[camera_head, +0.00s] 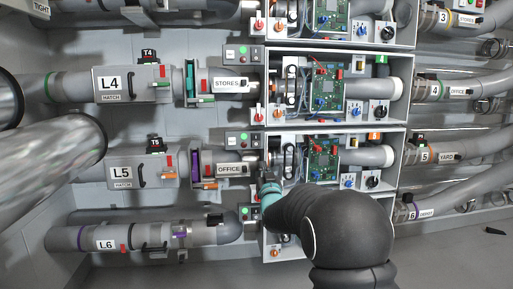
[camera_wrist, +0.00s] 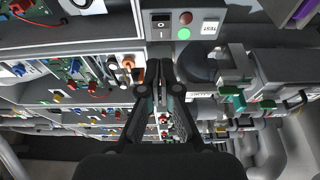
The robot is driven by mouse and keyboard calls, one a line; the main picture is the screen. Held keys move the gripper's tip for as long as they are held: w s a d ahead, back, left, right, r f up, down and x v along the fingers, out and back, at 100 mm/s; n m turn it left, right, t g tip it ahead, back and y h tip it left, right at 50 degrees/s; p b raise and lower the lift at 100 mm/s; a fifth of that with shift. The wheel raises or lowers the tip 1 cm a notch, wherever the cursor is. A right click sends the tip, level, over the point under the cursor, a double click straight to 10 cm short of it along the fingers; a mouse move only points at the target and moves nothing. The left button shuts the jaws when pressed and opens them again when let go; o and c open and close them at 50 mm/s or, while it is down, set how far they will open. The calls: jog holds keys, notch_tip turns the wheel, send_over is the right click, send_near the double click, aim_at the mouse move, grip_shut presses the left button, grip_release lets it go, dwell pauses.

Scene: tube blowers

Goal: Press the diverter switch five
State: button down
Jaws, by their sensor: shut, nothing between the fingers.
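Row five holds the L5 hatch tube (camera_head: 122,172), with a box marked OFFICE (camera_head: 228,170) and an open cabinet (camera_head: 385,190) beside it. A small grey control panel (camera_head: 243,140) sits above the OFFICE label. I cannot tell for certain which part is the diverter switch. My gripper (camera_head: 268,186) is at the left edge of the row-five cabinet. In the wrist view my gripper (camera_wrist: 165,68) is shut and empty, its tips just below a panel with a black rocker switch (camera_wrist: 160,24), a red button (camera_wrist: 185,17), a green button (camera_wrist: 184,34) and a TEST label (camera_wrist: 210,27). Contact does not show.
My arm covers the lower part of the cabinet. The L6 tube (camera_head: 150,237) runs below, and the L4 hatch tube (camera_head: 130,84) above. Cabinets hold circuit boards (camera_head: 323,160), blue knobs (camera_head: 349,182) and black knobs. Numbered tubes (camera_head: 445,155) run along the right.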

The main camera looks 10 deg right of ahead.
jog(key=shift+s+a+r+t, duration=0.15)
jog(key=shift+s+r+t, duration=0.05)
jog(key=shift+r, duration=0.25)
jog(key=shift+s+a+r+t, duration=0.1)
jog(key=shift+s+r+t, duration=0.1)
jog(key=shift+r, duration=0.2)
send_near(256, 141)
notch_tip(256, 141, up, 4)
jog(key=w, duration=0.2)
jog(key=shift+w+a+f, duration=0.1)
jog(key=shift+w+f, duration=0.5)
jog(key=shift+w, duration=0.35)
jog(key=shift+w+f, duration=0.3)
jog(key=shift+w, duration=0.6)
